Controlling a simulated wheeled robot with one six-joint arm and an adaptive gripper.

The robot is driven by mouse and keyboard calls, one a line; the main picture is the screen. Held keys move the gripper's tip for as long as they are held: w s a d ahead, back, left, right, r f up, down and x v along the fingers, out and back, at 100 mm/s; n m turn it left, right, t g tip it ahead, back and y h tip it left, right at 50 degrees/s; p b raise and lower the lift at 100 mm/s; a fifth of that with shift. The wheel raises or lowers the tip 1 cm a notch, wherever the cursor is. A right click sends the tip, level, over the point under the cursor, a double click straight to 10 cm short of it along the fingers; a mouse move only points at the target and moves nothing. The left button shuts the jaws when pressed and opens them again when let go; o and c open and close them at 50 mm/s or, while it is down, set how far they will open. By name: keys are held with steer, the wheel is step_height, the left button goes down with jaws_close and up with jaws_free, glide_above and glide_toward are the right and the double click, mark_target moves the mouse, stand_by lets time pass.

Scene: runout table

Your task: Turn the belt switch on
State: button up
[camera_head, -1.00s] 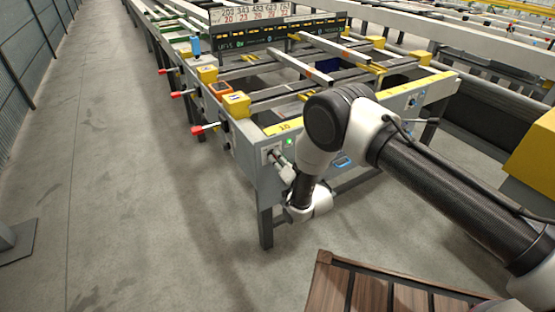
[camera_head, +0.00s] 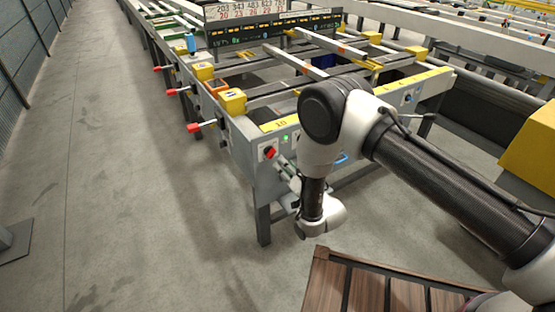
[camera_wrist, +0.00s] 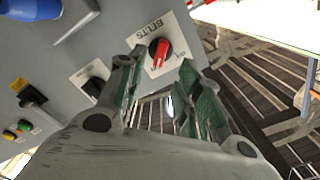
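The belt switch (camera_head: 270,152) is a red rotary knob on a white plate, on the end panel of the runout table. In the wrist view, the red knob (camera_wrist: 159,52) sits beside the word BELTS, just beyond the fingertips. Its setting is too small to read for certain. My gripper (camera_wrist: 160,72) is open, its two fingers apart with nothing between them. In the head view, my gripper (camera_head: 283,170) is just below and right of the switch, apart from it, and partly hidden by my arm.
A green lamp (camera_head: 285,138) glows above the switch. In the wrist view, a black knob (camera_wrist: 93,86) is next to the belt switch, and a blue part (camera_wrist: 32,8) sticks out at top left. Red-tipped levers (camera_head: 195,127) line the table's left side.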

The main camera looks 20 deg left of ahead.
steer(key=v, duration=0.4)
steer(key=shift+s+d, duration=0.15)
